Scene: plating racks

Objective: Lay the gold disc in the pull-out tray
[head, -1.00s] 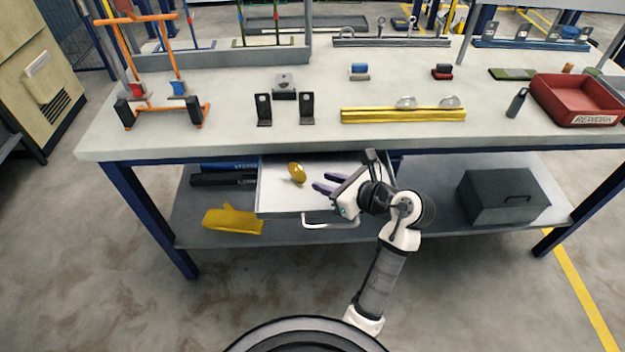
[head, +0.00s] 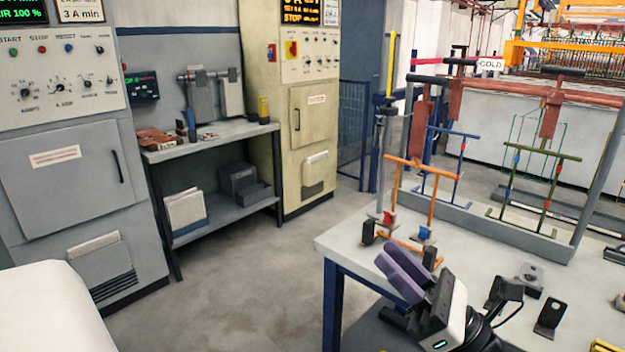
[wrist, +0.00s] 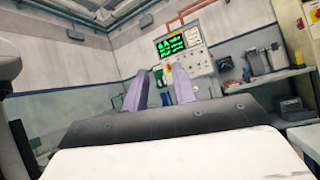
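My gripper (head: 388,256) is raised at the near left corner of the workbench in the head view. Its two purple fingers point up and to the left. In the wrist view the fingers (wrist: 159,72) stand apart with nothing between them. The gold disc and the pull-out tray are outside both current views. One second ago the head view showed the gold disc lying in the pulled-out tray under the bench, with my gripper beside it.
The workbench (head: 352,240) carries an orange rack (head: 431,190) near its left end and black brackets (head: 549,315). Grey (head: 70,170) and cream (head: 303,130) cabinets and a side table (head: 215,137) stand at left. The floor (head: 235,285) between is clear.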

